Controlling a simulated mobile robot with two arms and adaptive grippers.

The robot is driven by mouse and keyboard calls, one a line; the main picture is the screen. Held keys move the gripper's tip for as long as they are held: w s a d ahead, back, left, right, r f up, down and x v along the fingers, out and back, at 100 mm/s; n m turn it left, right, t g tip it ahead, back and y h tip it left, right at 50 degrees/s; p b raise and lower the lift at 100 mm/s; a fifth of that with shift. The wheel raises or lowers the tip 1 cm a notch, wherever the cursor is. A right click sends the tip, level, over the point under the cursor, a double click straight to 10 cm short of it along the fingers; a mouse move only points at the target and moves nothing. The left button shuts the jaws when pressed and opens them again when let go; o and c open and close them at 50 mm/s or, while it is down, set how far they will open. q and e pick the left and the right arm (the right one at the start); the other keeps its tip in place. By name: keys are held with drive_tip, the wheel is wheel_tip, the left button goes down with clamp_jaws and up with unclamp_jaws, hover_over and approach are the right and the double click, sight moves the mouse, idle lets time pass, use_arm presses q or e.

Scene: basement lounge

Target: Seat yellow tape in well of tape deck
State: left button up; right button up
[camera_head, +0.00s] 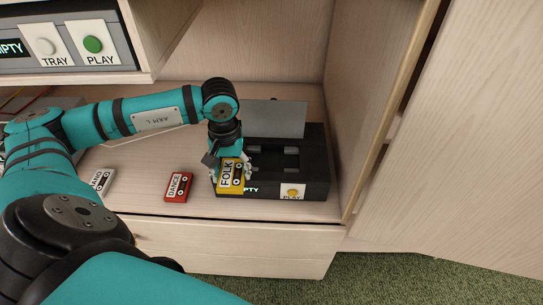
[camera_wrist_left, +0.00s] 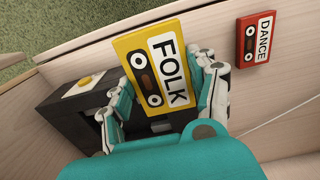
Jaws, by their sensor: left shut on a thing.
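The yellow tape (camera_head: 231,176), labelled FOLK, is held in my left gripper (camera_head: 232,172) at the front left of the tape deck. In the left wrist view the yellow tape (camera_wrist_left: 152,66) sits between the fingers of my left gripper (camera_wrist_left: 160,95). The black tape deck (camera_head: 312,172) stands on the shelf with its lid (camera_head: 275,118) raised and its well (camera_head: 278,160) showing behind the tape. The deck (camera_wrist_left: 62,110) also shows in the left wrist view, behind the tape. The tape partly covers the deck's display. My right gripper is not in view.
A red DANCE tape (camera_head: 178,187) and a white tape (camera_head: 101,182) lie on the shelf left of the deck. A cabinet side wall (camera_head: 365,120) stands right of the deck. A grey device (camera_head: 70,45) with TRAY and PLAY buttons sits on the upper left shelf.

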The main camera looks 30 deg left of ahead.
use_arm(q)
hover_over(272, 162)
drive_tip(key=shift+s+f, duration=0.1)
drive_tip(key=shift+f, duration=0.6)
wheel_tip(272, 162, down, 3)
drive_tip(key=shift+f, duration=0.25)
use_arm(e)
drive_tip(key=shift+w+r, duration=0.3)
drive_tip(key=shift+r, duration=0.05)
use_arm(q)
drive_tip(key=shift+f, duration=0.1)
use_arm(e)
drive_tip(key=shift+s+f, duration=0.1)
use_arm(q)
drive_tip(key=o, duration=1.2)
drive_tip(key=shift+c, duration=0.2)
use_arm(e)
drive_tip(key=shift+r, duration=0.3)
